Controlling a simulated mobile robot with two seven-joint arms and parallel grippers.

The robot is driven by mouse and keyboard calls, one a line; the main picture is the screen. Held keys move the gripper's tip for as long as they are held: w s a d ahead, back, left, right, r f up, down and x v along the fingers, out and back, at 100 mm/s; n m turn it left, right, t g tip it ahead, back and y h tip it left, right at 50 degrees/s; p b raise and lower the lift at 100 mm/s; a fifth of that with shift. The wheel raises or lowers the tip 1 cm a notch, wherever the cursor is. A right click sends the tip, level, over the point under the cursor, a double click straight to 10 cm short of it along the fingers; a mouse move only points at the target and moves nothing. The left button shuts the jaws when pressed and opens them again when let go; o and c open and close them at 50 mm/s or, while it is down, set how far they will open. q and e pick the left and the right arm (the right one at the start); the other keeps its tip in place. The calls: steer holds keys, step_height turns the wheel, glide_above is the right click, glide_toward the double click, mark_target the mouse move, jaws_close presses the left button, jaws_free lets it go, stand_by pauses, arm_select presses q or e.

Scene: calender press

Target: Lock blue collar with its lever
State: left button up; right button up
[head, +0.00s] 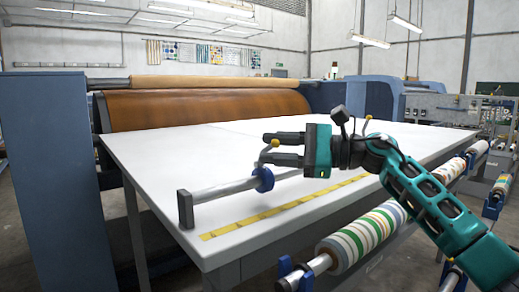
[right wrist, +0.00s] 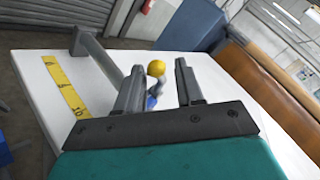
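The blue collar (head: 264,180) sits around a grey metal shaft (head: 225,188) over the white table. Its lever stands up from it and ends in a yellow ball knob (head: 275,143). My right gripper (head: 268,149) is open, its two dark fingers pointing left at the lever. In the right wrist view the yellow knob (right wrist: 156,68) shows in the gap between the fingers (right wrist: 157,78), with part of the blue collar (right wrist: 152,102) below it. I cannot tell whether a finger touches the lever. My left gripper is not in view.
The shaft's near end meets a dark end block (head: 185,209) on the white table (head: 150,150). A yellow measuring strip (head: 290,207) lies along the front edge. Another yellow knob (head: 368,117) shows behind my right arm. A striped fabric roll (head: 362,236) hangs in front of the table.

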mark_target(272, 148)
steer(key=shift+x, duration=1.65)
jaws_close()
